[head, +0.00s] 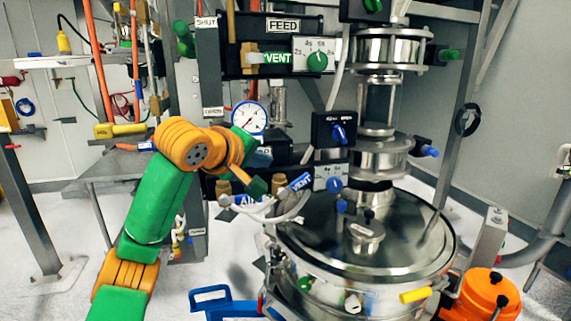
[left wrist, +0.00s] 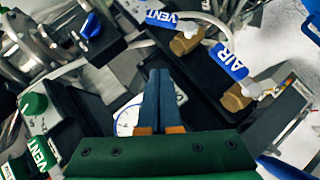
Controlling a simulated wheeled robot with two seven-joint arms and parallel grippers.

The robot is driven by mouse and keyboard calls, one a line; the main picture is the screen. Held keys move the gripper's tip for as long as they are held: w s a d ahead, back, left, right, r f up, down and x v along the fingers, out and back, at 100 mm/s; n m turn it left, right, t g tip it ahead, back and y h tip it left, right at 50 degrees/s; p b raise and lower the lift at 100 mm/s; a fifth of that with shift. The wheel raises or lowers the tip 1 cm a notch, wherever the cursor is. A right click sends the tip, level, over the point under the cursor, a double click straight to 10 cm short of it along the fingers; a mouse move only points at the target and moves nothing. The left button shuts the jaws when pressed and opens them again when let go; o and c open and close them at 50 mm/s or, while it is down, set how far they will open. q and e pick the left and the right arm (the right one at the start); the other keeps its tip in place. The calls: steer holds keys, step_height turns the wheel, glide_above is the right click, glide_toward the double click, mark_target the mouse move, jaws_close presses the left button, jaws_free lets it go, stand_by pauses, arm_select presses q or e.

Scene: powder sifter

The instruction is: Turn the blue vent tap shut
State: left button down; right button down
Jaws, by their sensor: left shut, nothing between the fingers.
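The blue vent tap shows as a blue VENT tag (head: 301,181) beside a brass body (head: 278,187), low on the dark panel in the head view. In the left wrist view its blue VENT tag (left wrist: 162,17) is at the top, with its brass body (left wrist: 187,40) just right and below. Whether the tag sits on the lever is unclear. My left gripper (head: 263,155) is shut and empty, below the gauge and up-left of the tap. Its blue fingers (left wrist: 158,75) point toward the panel, apart from the tap in the wrist view. My right gripper is not in view.
A blue AIR tag (left wrist: 229,62) and another brass tap (left wrist: 236,97) sit close beside it. A white gauge (head: 248,118) is above. A blue dial (head: 334,184) and the steel sifter lid (head: 400,240) are to the right. A white hose (head: 292,205) curves below the tags.

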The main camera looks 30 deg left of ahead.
mark_target(294, 186)
arm_select(q)
steer(key=w+d+f+p, duration=0.2)
steer(key=w+f, duration=0.1)
steer(key=w, duration=0.2)
steer(key=shift+w+f, duration=0.15)
steer(key=shift+f, duration=0.15)
